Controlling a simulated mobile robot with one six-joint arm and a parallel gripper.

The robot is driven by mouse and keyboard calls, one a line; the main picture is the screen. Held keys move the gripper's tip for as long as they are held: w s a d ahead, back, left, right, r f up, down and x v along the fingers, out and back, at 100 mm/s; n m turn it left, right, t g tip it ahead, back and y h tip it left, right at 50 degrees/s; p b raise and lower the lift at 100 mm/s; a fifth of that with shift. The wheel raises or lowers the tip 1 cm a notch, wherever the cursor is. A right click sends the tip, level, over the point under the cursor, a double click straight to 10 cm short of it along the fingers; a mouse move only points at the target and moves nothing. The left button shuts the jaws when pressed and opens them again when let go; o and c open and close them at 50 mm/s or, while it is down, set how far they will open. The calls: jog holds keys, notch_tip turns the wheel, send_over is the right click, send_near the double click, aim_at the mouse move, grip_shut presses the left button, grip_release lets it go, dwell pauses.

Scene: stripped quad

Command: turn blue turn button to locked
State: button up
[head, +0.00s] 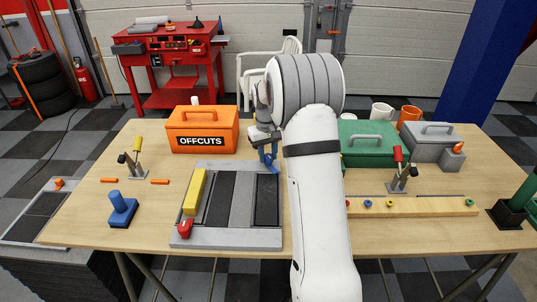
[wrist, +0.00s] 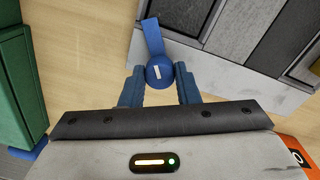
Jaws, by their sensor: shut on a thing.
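The blue turn button (wrist: 160,73) has a round knob with a white mark and a flat blue arm. In the wrist view the knob sits between the two blue fingers of my gripper (wrist: 159,78), which is shut on it. The button's arm points up in that view, its tip near the edge of the grey frame (wrist: 205,50). In the head view my gripper (head: 267,154) is at the back right corner of the grey frame (head: 240,238), and the fingers and my arm hide most of the button.
A yellow bar (head: 194,193) and a red part (head: 185,227) lie at the frame's left side. An orange OFFCUTS box (head: 203,130) stands behind. A green box (head: 368,143) is right of my arm. A blue block with a knob (head: 120,208) stands left; bare wood lies between.

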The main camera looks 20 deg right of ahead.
aim_at(267, 156)
jog(key=m, duration=0.6)
jog(key=shift+w, duration=0.1)
jog(key=shift+m, duration=0.4)
jog(key=o, duration=1)
jog(key=shift+c, duration=0.2)
jog(key=shift+r, duration=0.1)
notch_tip(267, 156, up, 8)
jog(key=shift+a+f+b, duration=0.1)
jog(key=shift+f+b, duration=0.05)
jog(key=shift+b, duration=0.25)
